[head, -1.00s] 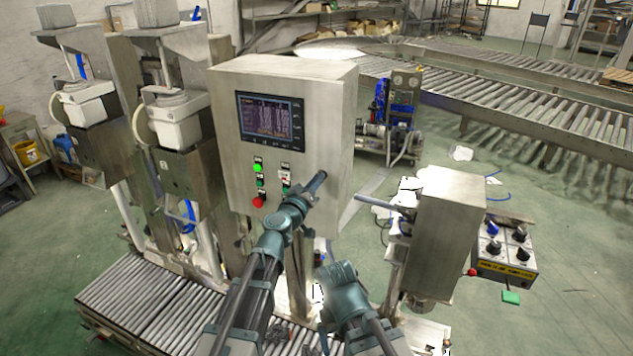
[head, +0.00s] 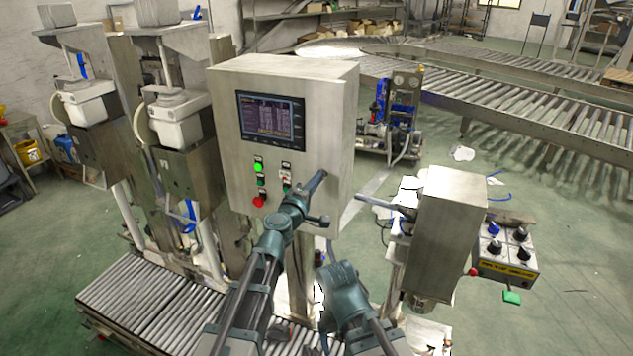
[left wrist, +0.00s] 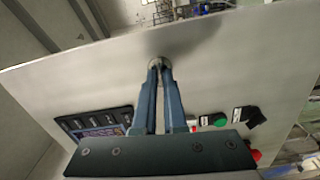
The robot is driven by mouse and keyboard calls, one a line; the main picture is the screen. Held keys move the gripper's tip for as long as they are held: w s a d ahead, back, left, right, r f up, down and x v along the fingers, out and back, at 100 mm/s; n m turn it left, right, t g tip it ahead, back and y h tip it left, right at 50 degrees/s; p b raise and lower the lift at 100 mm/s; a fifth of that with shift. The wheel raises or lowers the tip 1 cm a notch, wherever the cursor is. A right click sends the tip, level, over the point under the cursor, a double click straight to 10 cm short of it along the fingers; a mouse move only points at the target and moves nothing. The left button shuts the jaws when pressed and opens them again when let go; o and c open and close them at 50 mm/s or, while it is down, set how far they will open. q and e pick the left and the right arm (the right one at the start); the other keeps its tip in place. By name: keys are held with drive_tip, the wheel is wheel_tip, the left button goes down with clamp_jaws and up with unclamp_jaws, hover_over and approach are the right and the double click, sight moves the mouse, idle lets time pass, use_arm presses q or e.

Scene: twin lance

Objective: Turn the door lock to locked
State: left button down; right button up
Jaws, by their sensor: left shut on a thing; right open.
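The door lock (left wrist: 156,61) is a small round metal fitting on the bare steel door of the control cabinet (head: 226,90). In the left wrist view my left gripper (left wrist: 158,68) has its two blue-grey fingers closed together on the lock. In the head view my left gripper (head: 318,182) reaches the lower right part of the door, and its fingers hide most of the lock. I cannot tell which way the lock is turned. My right gripper (head: 345,285) is lower, in front of and below the cabinet, apart from it; it is open, its fingertips hard to make out.
The door carries a screen (head: 271,117), a lit green lamp (head: 258,168) and a red button (head: 259,202), left of my left gripper. A steel box on a post (head: 452,225) stands to the right, with a knob panel (head: 507,250) beside it. A roller conveyor (head: 140,300) lies lower left.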

use_arm(q)
drive_tip(key=shift+n, duration=0.8)
drive_tip(key=c, duration=1)
unclamp_jaws()
drive_tip(key=shift+s, duration=0.1)
